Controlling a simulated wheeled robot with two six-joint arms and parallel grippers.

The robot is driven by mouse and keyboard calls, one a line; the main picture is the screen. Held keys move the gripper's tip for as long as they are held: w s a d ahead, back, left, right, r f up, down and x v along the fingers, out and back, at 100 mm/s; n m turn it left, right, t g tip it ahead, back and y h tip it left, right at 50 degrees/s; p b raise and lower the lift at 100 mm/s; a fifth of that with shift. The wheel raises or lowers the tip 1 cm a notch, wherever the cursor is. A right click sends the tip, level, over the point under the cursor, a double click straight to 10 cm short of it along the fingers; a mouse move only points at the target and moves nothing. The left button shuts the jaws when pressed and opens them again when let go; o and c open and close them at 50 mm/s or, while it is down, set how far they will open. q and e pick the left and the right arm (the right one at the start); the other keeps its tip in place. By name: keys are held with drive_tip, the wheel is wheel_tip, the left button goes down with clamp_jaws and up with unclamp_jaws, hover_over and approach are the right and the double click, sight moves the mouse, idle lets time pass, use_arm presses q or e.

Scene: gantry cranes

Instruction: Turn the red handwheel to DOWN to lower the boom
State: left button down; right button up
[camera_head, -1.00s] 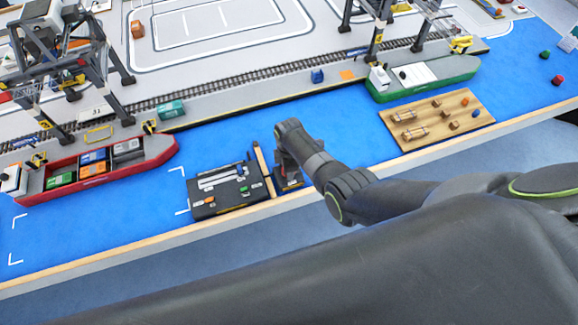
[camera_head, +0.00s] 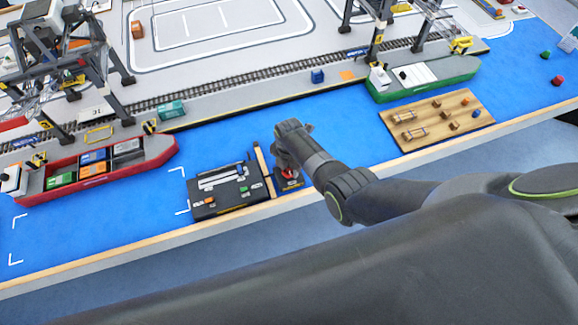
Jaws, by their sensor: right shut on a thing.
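My own wrist hides most of the wheel, and I cannot read any DOWN mark. The left gantry crane (camera_head: 62,62) stands at the upper left. A red part of its boom (camera_head: 14,124) shows at the left picture edge. My left gripper is not in view.
The black panel (camera_head: 212,207) with small levers lies left of the wheel. A red ship (camera_head: 150,158) lies at the left, a green ship (camera_head: 440,82) at the upper right. A wooden tray (camera_head: 398,128) with small pieces lies at the right. Blue water between is clear.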

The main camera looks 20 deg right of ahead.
sight(289, 169)
drive_tip(key=shift+n, duration=0.3)
drive_tip(key=o, duration=1)
drive_tip(key=shift+r, duration=0.85)
wheel_tip(289, 169, up, 16)
drive_tip(key=b, duration=0.1)
drive_tip(key=shift+f+b, duration=0.15)
drive_tip(key=shift+b, duration=0.2)
